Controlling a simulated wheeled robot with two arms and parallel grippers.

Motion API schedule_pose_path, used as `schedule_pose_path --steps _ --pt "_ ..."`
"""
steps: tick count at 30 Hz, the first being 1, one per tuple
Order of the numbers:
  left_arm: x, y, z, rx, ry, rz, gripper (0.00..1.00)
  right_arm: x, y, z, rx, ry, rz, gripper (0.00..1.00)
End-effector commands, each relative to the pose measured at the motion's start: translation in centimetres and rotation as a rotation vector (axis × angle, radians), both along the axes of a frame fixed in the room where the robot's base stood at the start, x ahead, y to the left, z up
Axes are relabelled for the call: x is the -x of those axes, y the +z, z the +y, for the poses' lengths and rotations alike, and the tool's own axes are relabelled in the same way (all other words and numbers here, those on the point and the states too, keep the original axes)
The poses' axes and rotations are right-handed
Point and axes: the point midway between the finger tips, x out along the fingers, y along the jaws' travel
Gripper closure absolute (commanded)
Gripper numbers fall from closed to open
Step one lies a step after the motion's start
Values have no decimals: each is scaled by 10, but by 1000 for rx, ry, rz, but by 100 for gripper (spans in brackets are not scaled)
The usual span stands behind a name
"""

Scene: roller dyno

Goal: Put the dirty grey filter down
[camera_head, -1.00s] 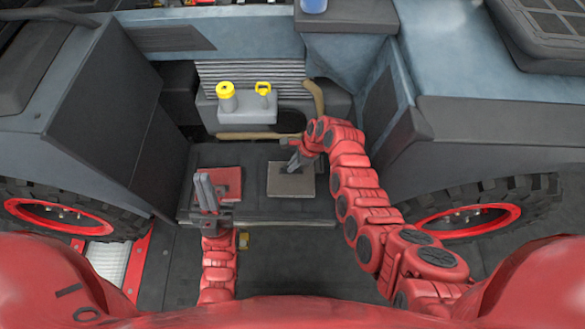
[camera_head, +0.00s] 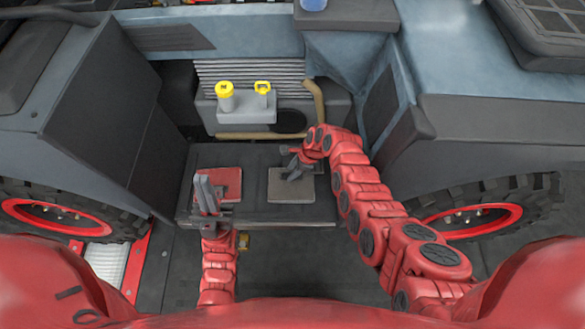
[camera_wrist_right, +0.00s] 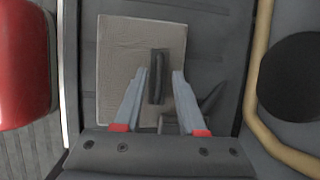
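The dirty grey filter (camera_head: 290,193) is a flat, square, grey-beige panel with a dark upright handle (camera_wrist_right: 157,75). It lies on the dark bench top (camera_head: 250,212), to the right of a red square piece (camera_head: 227,178). My right gripper (camera_head: 291,168) is over the filter. In the right wrist view its fingers (camera_wrist_right: 160,76) stand one on each side of the handle, with a visible gap to both.
Behind the bench a grey block (camera_head: 246,115) carries two yellow-topped fittings (camera_head: 225,90). A tan hose (camera_head: 316,100) bends near my right wrist. Dark panels and wheels flank both sides. The bench's front strip is clear.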

Motion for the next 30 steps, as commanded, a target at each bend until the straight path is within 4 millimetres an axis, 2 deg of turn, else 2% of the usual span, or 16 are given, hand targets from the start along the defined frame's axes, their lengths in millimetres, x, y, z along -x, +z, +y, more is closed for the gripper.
schedule_pose_path --steps 5,10,24,30 --pt "0 2 0 0 0 0 100 0 4 0 -1 0 -1 60" --pt "0 6 0 0 0 0 100 0 18 -5 -2 -1 -2 60" --pt "0 17 0 0 0 0 100 5 93 -36 -2 -1 -5 60" --pt "0 18 0 0 0 0 100 7 110 -44 -1 0 -2 60"
